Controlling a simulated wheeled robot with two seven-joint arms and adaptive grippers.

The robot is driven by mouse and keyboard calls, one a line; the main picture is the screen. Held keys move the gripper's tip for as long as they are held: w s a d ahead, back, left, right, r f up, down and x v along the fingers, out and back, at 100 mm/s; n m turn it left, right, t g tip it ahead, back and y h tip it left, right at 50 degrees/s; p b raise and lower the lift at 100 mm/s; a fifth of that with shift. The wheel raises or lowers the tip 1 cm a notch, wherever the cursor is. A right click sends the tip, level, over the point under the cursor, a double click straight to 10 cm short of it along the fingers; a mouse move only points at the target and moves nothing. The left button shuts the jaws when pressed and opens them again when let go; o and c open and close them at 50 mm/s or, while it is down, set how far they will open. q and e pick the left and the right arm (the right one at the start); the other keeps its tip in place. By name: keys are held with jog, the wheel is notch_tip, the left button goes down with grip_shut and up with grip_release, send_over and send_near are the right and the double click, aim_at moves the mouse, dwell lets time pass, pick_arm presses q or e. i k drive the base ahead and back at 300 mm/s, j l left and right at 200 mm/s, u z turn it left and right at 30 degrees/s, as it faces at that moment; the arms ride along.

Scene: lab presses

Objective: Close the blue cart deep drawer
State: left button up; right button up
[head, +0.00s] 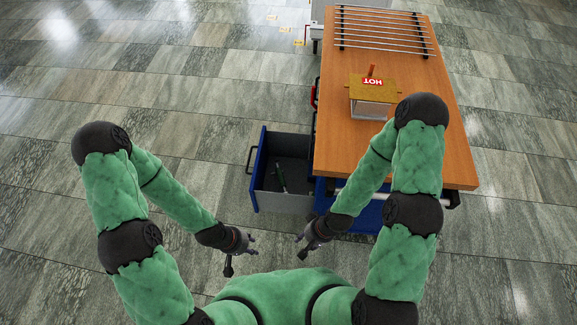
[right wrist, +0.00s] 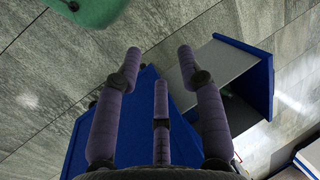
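The blue cart's deep drawer (head: 259,165) is pulled out to the left of the cart. It has a blue front with a dark handle (head: 251,160), grey inner walls, and a green item (head: 281,178) lying inside. In the right wrist view the drawer (right wrist: 262,88) shows at the right, open. The blue cart body (head: 362,218) is mostly hidden under the wooden top and my right arm. My left gripper (head: 240,258) is empty, below the drawer in the picture. My right gripper (head: 303,246) is open and empty, near the drawer's lower side, apart from it.
The wooden top (head: 380,150) carries a clear box with a lid marked HOT (head: 373,88) and a metal rod rack (head: 385,30). A red handle (head: 314,95) shows on the cart's left side. The tiled floor left of the drawer is clear.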

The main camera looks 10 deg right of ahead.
aim_at(291, 149)
jog(key=j+z, duration=0.3)
jog(key=j, duration=0.15)
jog(key=j+z, duration=0.35)
jog(key=k+j+z, duration=0.15)
jog(key=j+z, duration=0.15)
jog(key=j, duration=0.25)
jog(key=k+j, duration=0.1)
jog(key=j, duration=0.3)
jog(key=k+j, duration=0.15)
jog(key=j, duration=0.2)
jog(key=i+l, duration=0.55)
jog(key=i, duration=0.25)
